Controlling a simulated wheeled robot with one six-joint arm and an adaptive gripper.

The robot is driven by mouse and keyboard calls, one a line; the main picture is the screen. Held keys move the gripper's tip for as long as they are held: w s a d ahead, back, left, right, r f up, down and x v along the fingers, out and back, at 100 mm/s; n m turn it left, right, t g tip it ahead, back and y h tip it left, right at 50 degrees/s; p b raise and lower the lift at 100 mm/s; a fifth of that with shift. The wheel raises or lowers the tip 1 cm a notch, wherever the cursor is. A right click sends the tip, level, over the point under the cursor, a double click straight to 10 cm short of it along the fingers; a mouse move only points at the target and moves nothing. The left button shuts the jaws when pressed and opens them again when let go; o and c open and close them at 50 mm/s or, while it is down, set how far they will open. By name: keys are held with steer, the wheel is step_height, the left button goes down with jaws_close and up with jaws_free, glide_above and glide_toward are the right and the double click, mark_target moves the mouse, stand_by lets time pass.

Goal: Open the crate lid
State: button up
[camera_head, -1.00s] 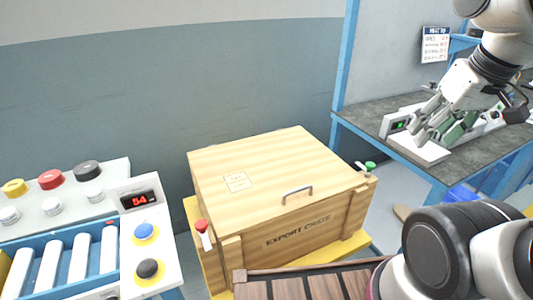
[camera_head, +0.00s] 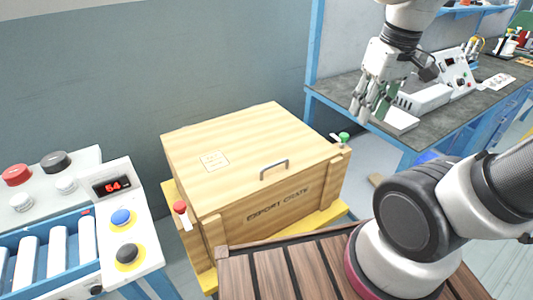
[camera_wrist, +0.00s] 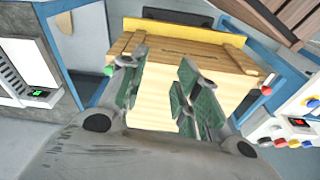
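The wooden export crate (camera_head: 285,207) stands on a yellow base, its lid (camera_head: 240,140) down flat. A metal handle (camera_head: 274,168) is on the lid near its front edge. A red-topped latch (camera_head: 181,210) is at the crate's left front and a green-topped one (camera_head: 343,138) at its right. My gripper (camera_head: 363,108) is up and to the right of the crate, near the bench, apart from the lid. In the wrist view the crate (camera_wrist: 190,60) appears beyond the fingers (camera_wrist: 158,98), which are spread with nothing between them.
A control panel with a red display (camera_head: 111,186), several buttons and rollers (camera_head: 60,250) stands at the left. A grey workbench (camera_head: 440,130) with devices is at the right. Brown slats (camera_head: 290,275) lie in front of the crate. Space above the lid is clear.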

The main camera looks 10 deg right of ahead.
steer(key=w+a+f+n+g, duration=0.1)
steer(key=w+a+f+n, duration=0.2)
steer(key=a+f+n, duration=0.1)
steer(key=w+a+f+n+g+h, duration=0.1)
steer(key=w+a+f+n+g, duration=0.1)
steer(key=w+a+f+n, duration=0.2)
steer(key=w+a+f+n+g, duration=0.1)
steer(key=w+a+f+n, duration=0.3)
steer(key=a, duration=0.5)
steer(key=shift+f+n+h, duration=0.3)
steer(key=shift+f+n, duration=0.5)
steer(key=shift+n, duration=0.1)
steer(key=f+n, duration=0.4)
steer(key=w+f+n, duration=0.1)
steer(key=f+n, duration=0.1)
steer(key=f, duration=0.1)
steer(key=shift+a+f, duration=0.1)
steer(key=shift+a, duration=0.3)
jaws_close()
